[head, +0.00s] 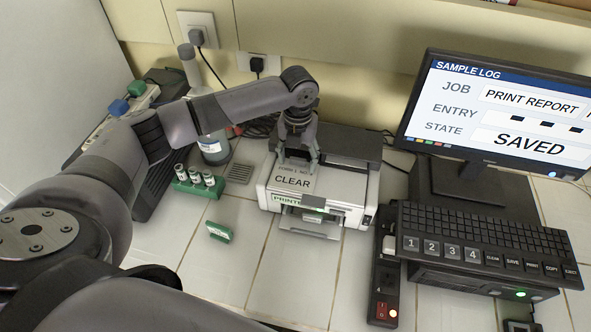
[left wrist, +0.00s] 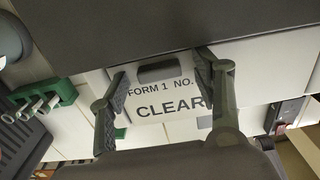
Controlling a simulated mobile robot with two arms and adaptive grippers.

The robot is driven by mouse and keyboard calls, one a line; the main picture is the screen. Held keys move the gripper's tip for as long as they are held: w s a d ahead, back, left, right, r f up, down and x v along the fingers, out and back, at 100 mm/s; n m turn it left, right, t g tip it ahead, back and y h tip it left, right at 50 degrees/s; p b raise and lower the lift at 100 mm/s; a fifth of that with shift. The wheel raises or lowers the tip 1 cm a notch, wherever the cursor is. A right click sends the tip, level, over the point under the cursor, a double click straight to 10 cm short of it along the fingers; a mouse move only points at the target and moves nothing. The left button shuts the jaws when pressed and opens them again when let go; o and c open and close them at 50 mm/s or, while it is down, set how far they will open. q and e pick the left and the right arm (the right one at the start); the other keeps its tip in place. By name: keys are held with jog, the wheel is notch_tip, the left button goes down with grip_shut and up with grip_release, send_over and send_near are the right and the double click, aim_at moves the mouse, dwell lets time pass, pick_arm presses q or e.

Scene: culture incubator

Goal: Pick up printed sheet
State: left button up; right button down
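The printed sheet (head: 294,181) is white with the dark word CLEAR and lies on top of the printer (head: 264,194). In the left wrist view the sheet (left wrist: 160,118) reads FORM 1 NO. and CLEAR. My left gripper (head: 297,160) points down over the back part of the sheet. In the left wrist view its two fingers (left wrist: 162,66) are spread apart, one near each side of the sheet, with nothing between them that I can see gripped. I cannot tell whether the fingertips touch the sheet. My right gripper is not in view.
A green rack with vials (head: 199,183) and a small green block (head: 219,232) stand left of the printer. A reagent bottle (head: 214,148) is behind them. A monitor (head: 497,115), keyboard (head: 485,235) and switch strip (head: 385,275) are at the right. Tiles in front are clear.

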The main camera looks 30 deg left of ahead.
pick_arm(q)
jog(key=c, duration=0.9)
jog(key=shift+r, duration=0.2)
jog(key=shift+c, duration=0.2)
